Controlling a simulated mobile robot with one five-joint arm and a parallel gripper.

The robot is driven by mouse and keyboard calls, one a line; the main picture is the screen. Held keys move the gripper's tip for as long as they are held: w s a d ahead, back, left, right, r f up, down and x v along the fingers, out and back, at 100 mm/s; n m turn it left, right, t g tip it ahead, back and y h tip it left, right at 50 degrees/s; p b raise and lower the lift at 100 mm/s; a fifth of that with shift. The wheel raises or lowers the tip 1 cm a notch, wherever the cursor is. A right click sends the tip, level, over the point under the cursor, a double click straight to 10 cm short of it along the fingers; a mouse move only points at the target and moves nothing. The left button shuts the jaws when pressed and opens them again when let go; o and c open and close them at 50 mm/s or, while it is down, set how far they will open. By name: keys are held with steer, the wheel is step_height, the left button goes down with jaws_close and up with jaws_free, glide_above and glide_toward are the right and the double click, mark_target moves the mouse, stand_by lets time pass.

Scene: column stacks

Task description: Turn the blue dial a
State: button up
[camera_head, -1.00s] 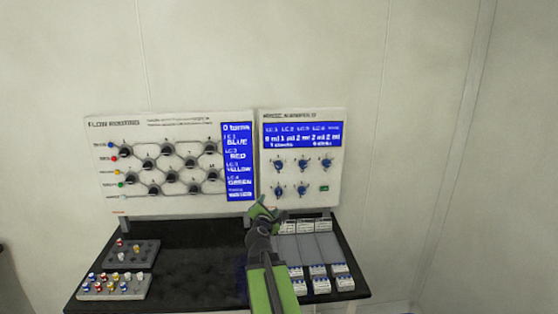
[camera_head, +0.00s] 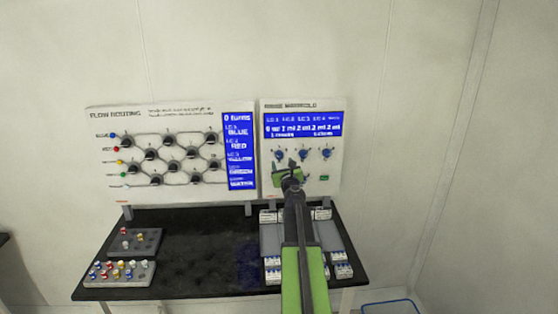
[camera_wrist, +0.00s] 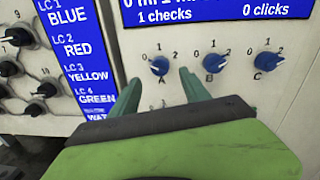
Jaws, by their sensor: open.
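The blue dial A (camera_wrist: 159,66) is a round blue knob with a white pointer on the right-hand panel, with the marks 0, 1 and 2 around it. In the head view dial A (camera_head: 278,155) is the leftmost of the upper row. My gripper (camera_wrist: 158,78) is open and empty, its green fingers at either side below dial A in the wrist view. I cannot tell whether they touch the panel.
Dials B (camera_wrist: 214,63) and C (camera_wrist: 266,62) sit right of dial A. The flow routing panel (camera_head: 105,165) with several black knobs stands to the left. Below are the black table (camera_head: 200,250), peg trays (camera_head: 135,242) at left and a grey rack (camera_head: 335,240) at right.

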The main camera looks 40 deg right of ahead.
mark_target(280, 157)
steer(key=x, duration=0.6)
